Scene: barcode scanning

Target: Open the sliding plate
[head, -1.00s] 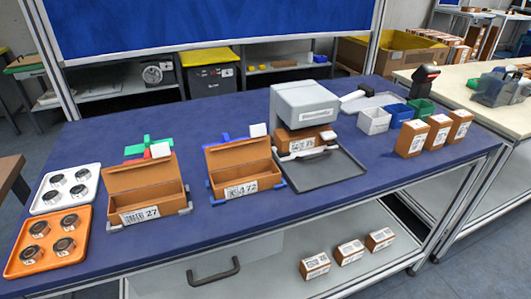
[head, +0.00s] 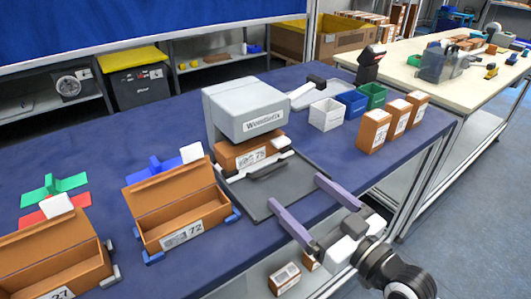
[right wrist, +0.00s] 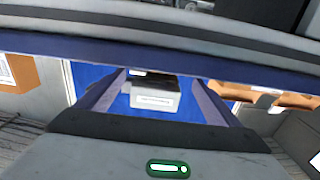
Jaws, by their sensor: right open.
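The grey machine (head: 245,108) stands on the blue table, with a brown box (head: 245,154) labelled 75 under its head. The dark sliding plate (head: 252,200) lies flat in front of it, with a light grey bar-like handle (head: 268,167) across the plate near the box. My right gripper (head: 294,190) is open and empty, its two purple fingers reaching over the plate's front right part. In the right wrist view, the fingers stand apart with the grey machine (right wrist: 155,97) between them. My left gripper is not in view.
Open brown boxes (head: 175,211) stand left of the plate. White (head: 327,115), blue and green bins and several upright brown boxes (head: 374,131) stand to the right. A black and red scanner (head: 370,64) is at the back right. Small boxes (head: 284,278) sit on the lower shelf.

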